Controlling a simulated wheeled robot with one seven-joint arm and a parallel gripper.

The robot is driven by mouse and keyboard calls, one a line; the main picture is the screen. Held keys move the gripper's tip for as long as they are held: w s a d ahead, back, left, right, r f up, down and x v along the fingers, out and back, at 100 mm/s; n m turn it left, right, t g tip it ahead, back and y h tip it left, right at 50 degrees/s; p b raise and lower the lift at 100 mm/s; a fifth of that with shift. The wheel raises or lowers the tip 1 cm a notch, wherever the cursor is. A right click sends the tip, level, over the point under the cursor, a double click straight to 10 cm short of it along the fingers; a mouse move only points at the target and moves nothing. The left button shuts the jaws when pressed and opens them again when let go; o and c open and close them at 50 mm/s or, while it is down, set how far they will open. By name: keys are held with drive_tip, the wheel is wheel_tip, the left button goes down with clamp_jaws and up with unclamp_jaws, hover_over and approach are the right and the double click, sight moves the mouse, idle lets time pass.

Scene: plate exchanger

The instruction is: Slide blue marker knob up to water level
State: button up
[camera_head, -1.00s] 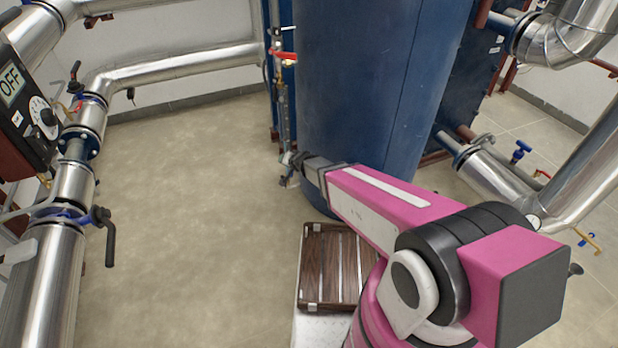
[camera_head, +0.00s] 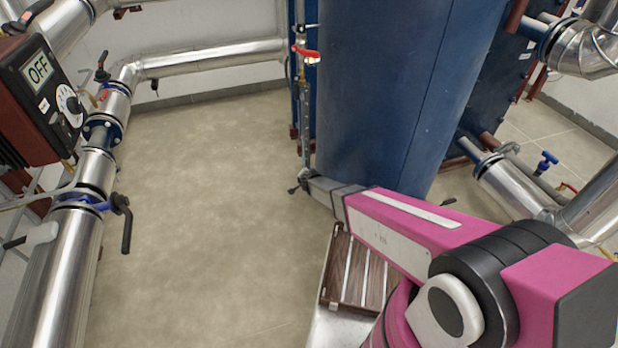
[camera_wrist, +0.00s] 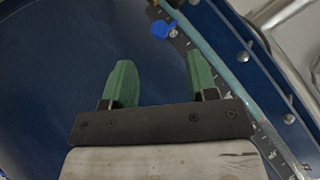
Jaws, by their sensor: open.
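The blue marker knob (camera_wrist: 161,29) shows in the wrist view at the top, beside a dark scale with white marks (camera_wrist: 181,42). A sight tube with teal liquid (camera_wrist: 205,46) runs along the scale. My gripper (camera_wrist: 159,58) is open, with its two green fingers apart and nothing between them. The knob lies ahead of the fingertips, apart from them. In the head view the gauge (camera_head: 305,110) stands upright at the left edge of the blue tank, and my arm reaches its lower end. The knob and fingers cannot be made out there.
The large blue tank (camera_head: 385,90) stands right behind the gauge. A red-handled valve (camera_head: 305,52) is above the gauge. A control box reading OFF (camera_head: 40,85) and silver pipes with valves (camera_head: 60,265) line the left. The floor (camera_head: 200,190) between is clear.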

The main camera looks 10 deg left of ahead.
drive_tip(key=x, duration=0.6)
drive_tip(key=shift+w+f, duration=0.1)
drive_tip(key=shift+f, duration=0.05)
clamp_jaws()
